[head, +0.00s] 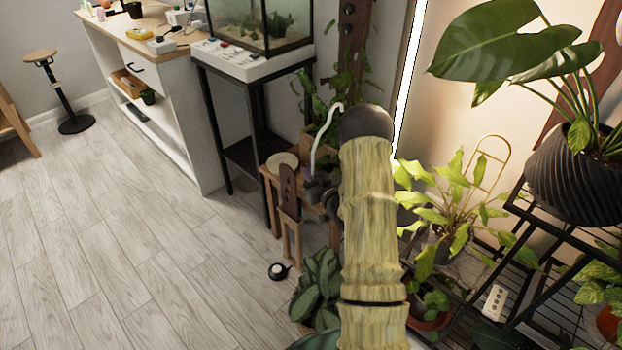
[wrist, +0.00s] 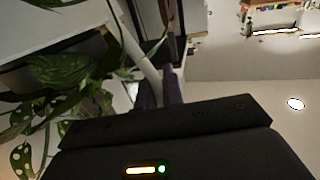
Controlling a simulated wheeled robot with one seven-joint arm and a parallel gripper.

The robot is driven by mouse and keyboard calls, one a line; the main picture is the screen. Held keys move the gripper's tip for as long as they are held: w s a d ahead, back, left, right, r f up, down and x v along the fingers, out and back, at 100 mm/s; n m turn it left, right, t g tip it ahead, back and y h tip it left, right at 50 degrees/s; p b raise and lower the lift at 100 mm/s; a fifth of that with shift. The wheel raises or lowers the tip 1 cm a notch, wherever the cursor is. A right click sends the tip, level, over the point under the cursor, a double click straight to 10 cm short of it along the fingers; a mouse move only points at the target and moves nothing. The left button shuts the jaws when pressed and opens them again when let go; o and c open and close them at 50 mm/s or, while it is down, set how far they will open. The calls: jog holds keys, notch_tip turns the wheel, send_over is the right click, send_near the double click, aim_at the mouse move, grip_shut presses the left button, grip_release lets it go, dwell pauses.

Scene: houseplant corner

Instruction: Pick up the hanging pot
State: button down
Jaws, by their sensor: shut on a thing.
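A white curved hanger (head: 322,140) of the hanging pot rises from my gripper (head: 316,184) in the head view, just left of my arm. In the wrist view my gripper (wrist: 160,92) has its two dark fingers close together, shut at the lower end of this white hanger (wrist: 136,48). Variegated green leaves (wrist: 62,76) spread to the left of the fingers there. The pot's body does not show clearly; my arm and gripper hide part of that area. I cannot tell whether the pot hangs free or touches something.
A small wooden stool (head: 284,161) stands close left of my gripper. A black stand (head: 213,125) bears a glass tank (head: 262,25) behind it. Leafy plants (head: 440,205) and a black wire shelf (head: 540,225) crowd the right.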

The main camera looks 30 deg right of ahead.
notch_tip(320, 180, up, 15)
jog(key=p, duration=0.3)
jog(key=shift+f, duration=0.2)
jog(key=shift+f+b, duration=0.15)
jog(key=shift+b, duration=0.35)
jog(key=b, duration=0.4)
jog(key=shift+f+y, duration=0.15)
jog(key=shift+y, duration=0.15)
jog(key=b, duration=0.3)
jog(key=shift+s+n, duration=0.1)
jog(key=shift+n, duration=0.2)
jog(key=shift+s+r+y+b, duration=0.15)
jog(key=shift+r+y+b, duration=0.2)
jog(key=shift+b, duration=0.3)
jog(key=shift+r, duration=0.1)
